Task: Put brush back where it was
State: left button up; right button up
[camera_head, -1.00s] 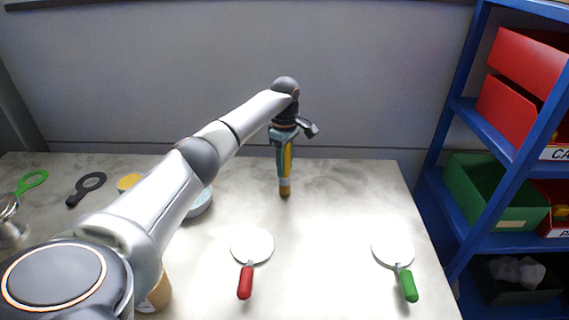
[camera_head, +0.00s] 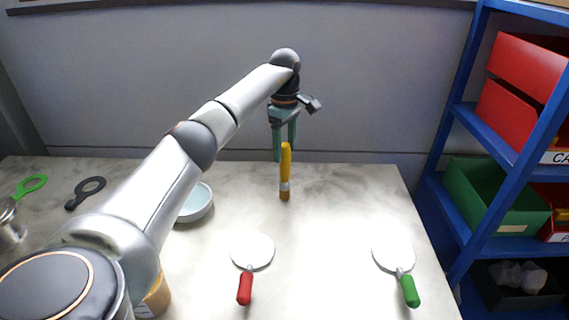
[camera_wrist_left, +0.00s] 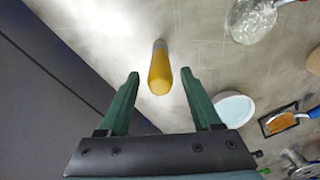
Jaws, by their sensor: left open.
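The brush (camera_head: 285,175) has a yellow handle and stands upright on the table, bristle end down, near the back edge. In the left wrist view the brush (camera_wrist_left: 160,72) shows end-on between and beyond the fingertips. My right gripper is not in view.
A light blue bowl (camera_head: 196,203) stands left of the brush, partly behind my arm. A red-handled paddle (camera_head: 252,250) and a green-handled paddle (camera_head: 393,252) lie in front. A black-handled ring tool (camera_head: 86,190) lies far left. A blue shelf (camera_head: 470,140) with bins stands right.

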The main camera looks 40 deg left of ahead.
pick_arm(q)
notch_tip(320, 180, up, 5)
jog(key=shift+r, duration=0.1)
jog(key=shift+s, duration=0.1)
dwell(0.6)
